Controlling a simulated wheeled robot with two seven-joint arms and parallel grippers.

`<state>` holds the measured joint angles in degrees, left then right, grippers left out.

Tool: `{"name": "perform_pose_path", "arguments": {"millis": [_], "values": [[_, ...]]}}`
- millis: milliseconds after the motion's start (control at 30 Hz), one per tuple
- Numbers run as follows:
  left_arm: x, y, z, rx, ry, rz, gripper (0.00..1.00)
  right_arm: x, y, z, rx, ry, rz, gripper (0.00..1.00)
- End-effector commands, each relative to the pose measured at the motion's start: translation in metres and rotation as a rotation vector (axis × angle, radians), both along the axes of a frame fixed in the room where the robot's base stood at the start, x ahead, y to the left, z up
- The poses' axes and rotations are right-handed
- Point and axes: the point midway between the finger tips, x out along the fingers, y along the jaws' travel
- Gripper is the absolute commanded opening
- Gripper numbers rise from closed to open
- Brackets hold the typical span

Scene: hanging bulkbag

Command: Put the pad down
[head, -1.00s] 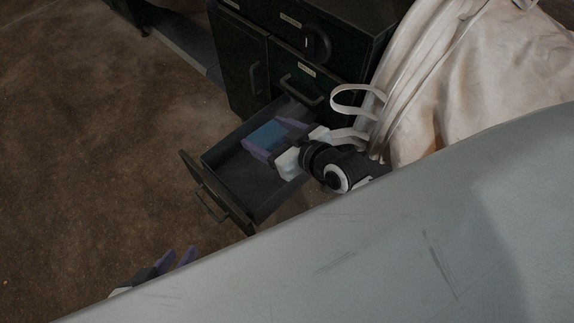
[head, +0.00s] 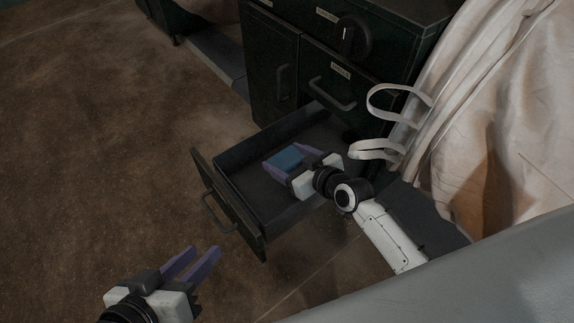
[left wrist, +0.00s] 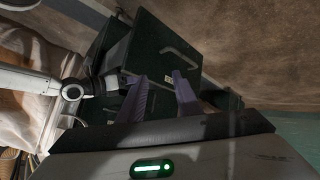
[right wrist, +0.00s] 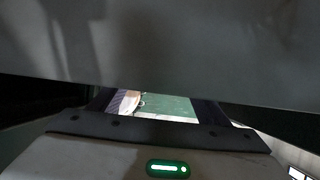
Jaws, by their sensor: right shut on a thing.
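The blue pad (head: 285,160) is between the purple fingers of my right gripper (head: 291,160), inside or just over the open drawer (head: 228,192) of the dark cabinet. My right gripper is shut on it. I cannot tell whether the pad touches the drawer floor. In the right wrist view a wide grey surface hides most of the scene, and I cannot tell what it is. My left gripper (head: 192,263) is open and empty, in front of the drawer at the lower left. Its fingers also show apart in the left wrist view (left wrist: 162,98).
The dark cabinet (head: 270,65) has a round knob (head: 353,37) and a second, shut drawer front above. A beige bulk bag (head: 500,130) with loops (head: 398,98) hangs close right of the drawer. A grey surface (head: 470,290) covers the lower right. Brown floor lies open at left.

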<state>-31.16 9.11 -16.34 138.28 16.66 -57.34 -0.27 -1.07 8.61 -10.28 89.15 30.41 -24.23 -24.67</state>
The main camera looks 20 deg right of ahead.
Motion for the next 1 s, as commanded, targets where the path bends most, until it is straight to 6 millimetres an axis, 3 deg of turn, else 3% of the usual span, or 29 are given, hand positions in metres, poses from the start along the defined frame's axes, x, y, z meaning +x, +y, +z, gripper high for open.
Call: {"name": "perform_pose_path", "arguments": {"millis": [33,100,833,867,967,1000], "values": [[0.001,-0.003,0.0,-0.021,-0.016,-0.001,0.31,0.0,0.0,-0.014,0.0,0.002,0.0,0.48],[0.001,-0.005,0.006,-0.038,-0.028,-0.001,0.31,0.0,0.0,-0.018,0.0,0.0,0.0,0.48],[0.002,-0.009,0.016,-0.07,-0.049,-0.002,0.31,0.0,0.0,-0.029,0.0,0.003,0.0,0.48],[0.002,-0.009,0.017,-0.07,-0.052,-0.002,0.31,-0.001,0.0,-0.03,0.0,0.004,0.0,0.71],[0.002,-0.009,0.018,-0.071,-0.055,-0.002,0.31,-0.001,0.0,-0.031,-0.002,0.006,0.001,0.88],[0.002,-0.009,0.018,-0.071,-0.054,-0.002,0.31,-0.001,0.0,-0.031,-0.002,0.006,0.001,0.89]]}}
